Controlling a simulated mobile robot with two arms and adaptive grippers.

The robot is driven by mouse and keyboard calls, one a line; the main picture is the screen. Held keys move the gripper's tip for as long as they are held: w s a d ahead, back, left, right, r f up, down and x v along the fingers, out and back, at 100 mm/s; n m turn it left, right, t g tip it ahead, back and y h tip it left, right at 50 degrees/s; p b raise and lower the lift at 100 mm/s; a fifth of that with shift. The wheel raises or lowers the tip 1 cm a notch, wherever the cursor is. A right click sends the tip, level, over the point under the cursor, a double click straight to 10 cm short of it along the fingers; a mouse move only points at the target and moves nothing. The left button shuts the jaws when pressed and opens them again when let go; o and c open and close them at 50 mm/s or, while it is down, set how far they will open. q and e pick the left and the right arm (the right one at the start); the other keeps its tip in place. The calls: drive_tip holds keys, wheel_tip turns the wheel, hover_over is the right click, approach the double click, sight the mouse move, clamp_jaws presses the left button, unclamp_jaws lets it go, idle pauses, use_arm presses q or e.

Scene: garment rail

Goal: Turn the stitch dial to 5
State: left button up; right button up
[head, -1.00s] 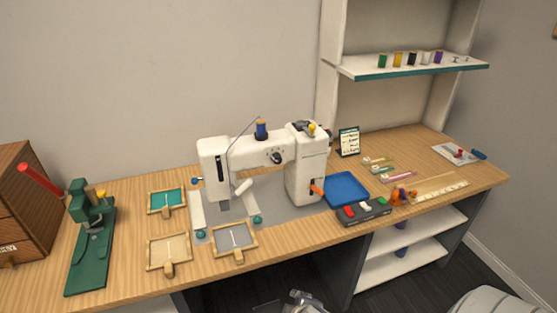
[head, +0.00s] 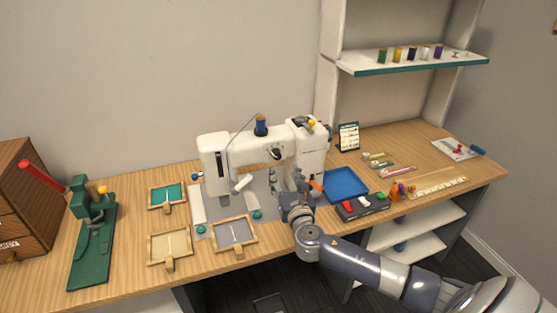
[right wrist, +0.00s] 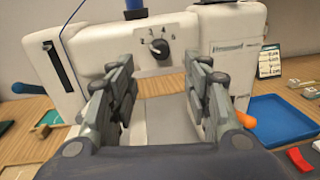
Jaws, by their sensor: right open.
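The stitch dial (head: 275,154) is a dark round knob on the front of the white sewing machine (head: 222,150). In the right wrist view the dial (right wrist: 159,48) shows with numbers around it, several of them readable along the top; its exact setting is hard to tell. My right gripper (head: 288,178) is in front of the machine, below and to the right of the dial in the head view. In the right wrist view its two fingers (right wrist: 160,80) are spread apart with the dial beyond and between them, not touched. My left gripper does not show.
A blue tray (head: 346,184) and a pedal-like box with coloured buttons (head: 362,206) lie right of the machine. An orange lever (head: 316,185) sticks out at the machine's right side. Wooden frames (head: 170,245) lie at the front left. A green press (head: 92,240) stands far left.

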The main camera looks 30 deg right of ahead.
sight(277, 158)
drive_tip(key=x, duration=0.8)
drive_tip(key=shift+w+d+f, duration=0.1)
drive_tip(key=shift+w, duration=0.1)
clamp_jaws()
